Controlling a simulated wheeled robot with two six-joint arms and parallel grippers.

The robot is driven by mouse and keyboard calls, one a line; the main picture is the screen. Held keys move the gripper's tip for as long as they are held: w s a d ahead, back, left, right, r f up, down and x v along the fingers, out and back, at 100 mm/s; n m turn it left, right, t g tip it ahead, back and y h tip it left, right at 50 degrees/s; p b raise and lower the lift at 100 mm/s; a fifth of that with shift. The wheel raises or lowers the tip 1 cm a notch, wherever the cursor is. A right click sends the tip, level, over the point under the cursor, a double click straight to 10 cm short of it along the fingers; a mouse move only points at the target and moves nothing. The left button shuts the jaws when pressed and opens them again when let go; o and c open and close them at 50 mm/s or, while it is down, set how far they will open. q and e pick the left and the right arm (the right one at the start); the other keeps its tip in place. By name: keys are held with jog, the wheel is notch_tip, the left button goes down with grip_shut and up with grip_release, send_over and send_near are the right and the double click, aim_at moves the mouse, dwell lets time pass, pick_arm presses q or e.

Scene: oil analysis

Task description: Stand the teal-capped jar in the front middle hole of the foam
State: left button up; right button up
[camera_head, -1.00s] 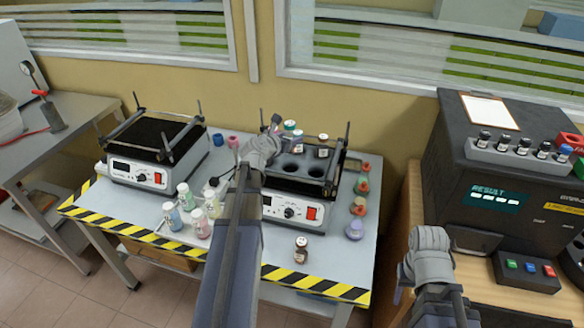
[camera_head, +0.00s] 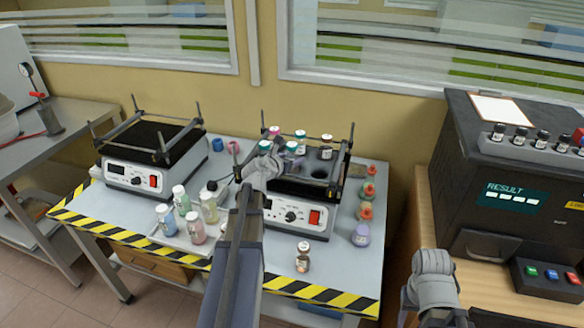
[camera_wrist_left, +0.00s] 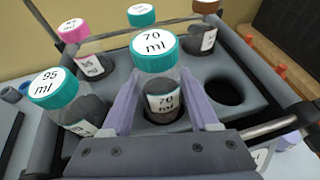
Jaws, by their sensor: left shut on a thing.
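The teal-capped jar (camera_wrist_left: 153,50), marked 70 ml, is upright between the lilac fingers of my left gripper (camera_wrist_left: 163,110), which is shut on it. Its lower end is at the front middle hole of the grey foam (camera_wrist_left: 245,118); I cannot tell how deep it sits. In the head view my left gripper (camera_head: 278,152) is over the foam on the right-hand machine, hiding part of it. Another teal-capped jar (camera_wrist_left: 57,92), marked 95 ml, stands left of the held jar. The front right hole (camera_wrist_left: 224,88) is empty. My right arm (camera_head: 434,280) shows at lower right, its fingers not discernible.
Behind stand a pink-capped jar (camera_wrist_left: 85,55), a teal-capped one (camera_wrist_left: 141,15) and a brown-capped one (camera_wrist_left: 203,32). Corner posts and rails frame the foam. Several bottles (camera_head: 195,220) stand left on the table, and a brown jar (camera_head: 303,257) near the striped front edge.

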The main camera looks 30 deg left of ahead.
pick_arm(q)
jog(key=shift+f, duration=0.7)
jog(key=shift+r, duration=0.15)
pick_arm(e)
jog(key=shift+f, duration=0.55)
jog(key=shift+f, duration=0.1)
pick_arm(q)
jog(key=o, duration=1)
jog(key=shift+f+b, duration=0.2)
jog(key=shift+b, duration=0.1)
jog(key=shift+c, duration=0.2)
jog(key=o, duration=0.5)
jog(key=shift+c, duration=0.2)
jog(key=shift+r, duration=0.1)
jog(key=shift+r+p, duration=0.2)
jog(key=shift+p, duration=0.1)
jog(key=p+v, duration=0.4)
jog(key=v, duration=0.8)
pick_arm(e)
notch_tip(320, 180, up, 5)
jog(key=shift+f, duration=0.1)
